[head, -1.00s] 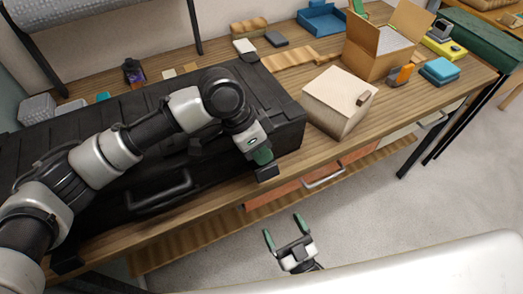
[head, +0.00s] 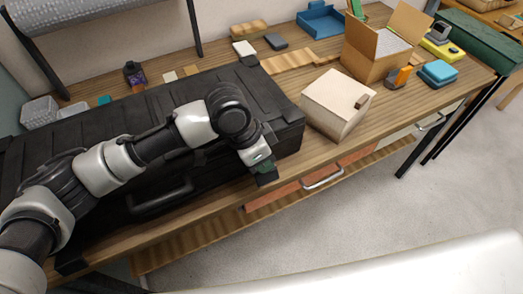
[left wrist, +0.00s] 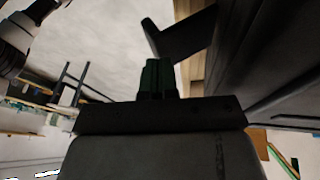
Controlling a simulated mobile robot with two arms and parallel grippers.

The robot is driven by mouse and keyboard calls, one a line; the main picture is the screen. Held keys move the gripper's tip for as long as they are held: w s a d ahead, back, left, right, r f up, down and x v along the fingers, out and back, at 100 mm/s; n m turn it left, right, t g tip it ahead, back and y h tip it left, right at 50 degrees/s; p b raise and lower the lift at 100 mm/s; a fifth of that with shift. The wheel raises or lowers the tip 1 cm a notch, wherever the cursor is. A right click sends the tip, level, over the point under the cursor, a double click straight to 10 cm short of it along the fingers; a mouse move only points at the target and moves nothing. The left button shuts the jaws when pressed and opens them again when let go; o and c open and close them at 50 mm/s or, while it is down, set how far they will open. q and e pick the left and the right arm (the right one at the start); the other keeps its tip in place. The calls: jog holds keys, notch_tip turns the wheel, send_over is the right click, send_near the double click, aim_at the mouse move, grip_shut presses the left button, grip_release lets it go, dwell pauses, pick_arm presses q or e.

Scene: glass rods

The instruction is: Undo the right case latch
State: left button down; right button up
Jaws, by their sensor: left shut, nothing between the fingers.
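The black case (head: 284,135) lies shut on the wooden workbench. A dark latch flap (left wrist: 182,36) juts out from the case wall in the left wrist view. In the head view, it is mostly hidden by my left gripper (head: 265,170) at the front right of the case. My left gripper's green fingers (left wrist: 158,78) are shut with nothing between them. Their tips are close to the flap's lower end; I cannot tell if they touch it. The case handle (head: 163,197) is on the front face, left of the gripper. My right gripper is out of view.
A cream box (head: 337,103) stands close to the right of the case. An open cardboard box (head: 370,62) is farther back. A drawer handle (head: 323,178) sticks out under the bench edge. The floor in front is clear.

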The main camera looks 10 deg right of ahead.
pick_arm(q)
jog(key=shift+s+d+f+p, duration=0.15)
jog(key=shift+s+d+p, duration=0.05)
jog(key=shift+s+p, duration=0.55)
jog(key=shift+f, duration=0.5)
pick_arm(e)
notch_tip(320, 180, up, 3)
pick_arm(q)
jog(key=v, duration=1)
jog(key=shift+r+b, duration=0.35)
jog(key=shift+r, duration=0.05)
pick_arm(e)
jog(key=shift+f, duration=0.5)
pick_arm(q)
jog(key=shift+a, duration=0.1)
